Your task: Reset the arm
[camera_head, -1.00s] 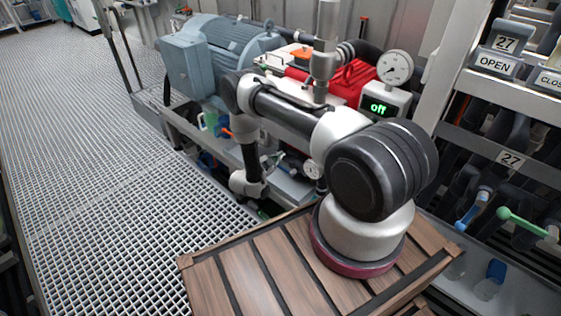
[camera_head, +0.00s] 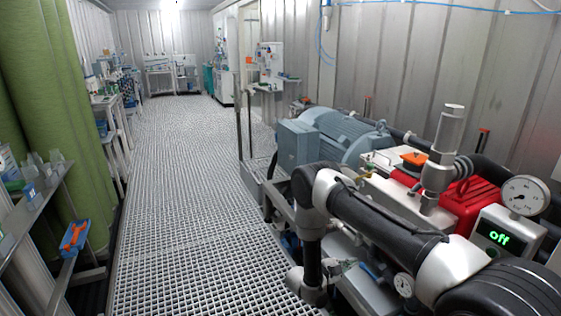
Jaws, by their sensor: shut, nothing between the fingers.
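My arm (camera_head: 385,215) runs from the lower right corner to an elbow at the left, then bends down to its wrist (camera_head: 306,284) near the bottom edge. The lower part of the arm is cut off by the frame.
A blue-grey motor (camera_head: 345,135), a red unit (camera_head: 470,203), a pressure gauge (camera_head: 523,196) and a display reading "off" (camera_head: 497,236) stand behind the arm. The grated floor (camera_head: 190,190) is clear. Shelves and green vessels (camera_head: 60,100) line the left.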

